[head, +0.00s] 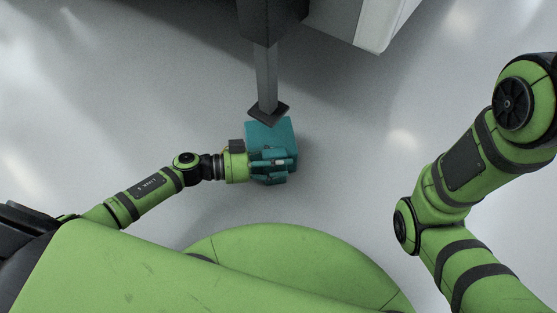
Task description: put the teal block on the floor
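The teal block (284,133) is in the middle of the head view, just below the square foot plate (268,111) of a grey support leg (266,75). The plate overlaps the block's far edge in the picture; I cannot tell whether they touch. My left gripper (273,166) is at the block's near side, reaching in from the left, and covers its lower part. I cannot tell from here whether its fingers are closed on the block. The block's underside is hidden, so its contact with the floor is unclear. My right gripper is out of view; only its arm shows at the right.
The support leg comes down from a dark housing (270,18) at the top. A pale vehicle body edge (372,28) is beside it at the upper right. The grey floor (130,100) is clear to the left and between the block and my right arm.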

